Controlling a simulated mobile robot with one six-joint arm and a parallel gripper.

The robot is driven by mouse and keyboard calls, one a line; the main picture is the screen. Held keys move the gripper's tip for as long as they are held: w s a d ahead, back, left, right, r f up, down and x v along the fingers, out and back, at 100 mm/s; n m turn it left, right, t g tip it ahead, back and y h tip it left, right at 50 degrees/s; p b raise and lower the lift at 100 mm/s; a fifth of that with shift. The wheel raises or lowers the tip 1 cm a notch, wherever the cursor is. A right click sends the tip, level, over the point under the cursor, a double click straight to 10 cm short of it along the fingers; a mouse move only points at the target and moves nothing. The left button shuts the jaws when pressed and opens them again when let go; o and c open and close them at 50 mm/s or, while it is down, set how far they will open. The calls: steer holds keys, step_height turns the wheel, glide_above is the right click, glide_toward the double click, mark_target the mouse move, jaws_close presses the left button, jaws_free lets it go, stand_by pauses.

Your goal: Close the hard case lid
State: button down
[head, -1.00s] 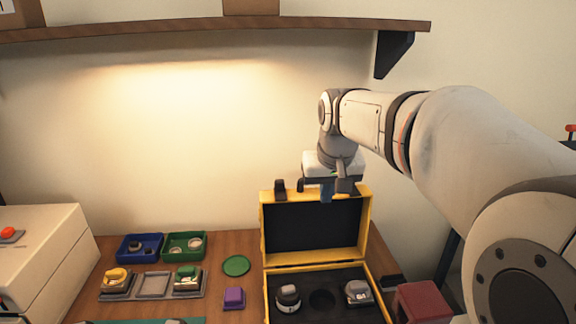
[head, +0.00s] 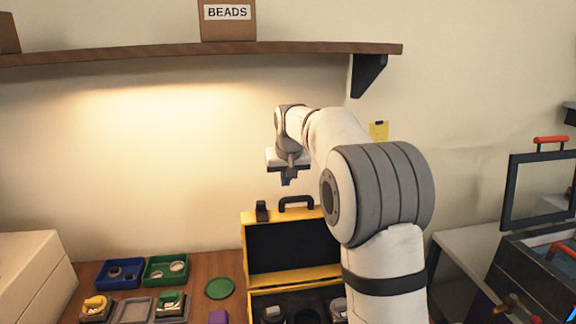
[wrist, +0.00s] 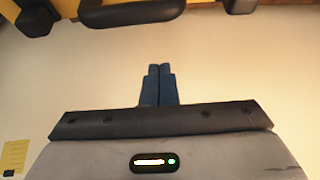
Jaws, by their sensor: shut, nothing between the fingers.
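The yellow hard case (head: 251,306) stands on the wooden bench with its lid (head: 292,275) raised upright, black lining facing me. A black handle (head: 297,202) and a dark latch (head: 262,211) sit on the lid's top edge. The case base holds several lens parts, partly hidden by my arm. My gripper (head: 289,181) is shut and empty, above the lid's top edge and apart from it. In the wrist view the two blue fingers (wrist: 159,80) are together, with the lid's yellow edge (wrist: 225,22) and black handle (wrist: 130,12) at the top.
A blue bin (head: 121,273), a green bin (head: 166,270), a parts tray (head: 134,310) and a green disc (head: 220,288) lie left of the case. A shelf (head: 200,53) with a BEADS box (head: 228,20) hangs above. An open grey toolbox (head: 540,265) stands at right.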

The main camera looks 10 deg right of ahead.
steer(key=s+f, duration=0.2)
steer(key=s, duration=0.1)
steer(key=shift+s, duration=0.15)
stand_by(0.5)
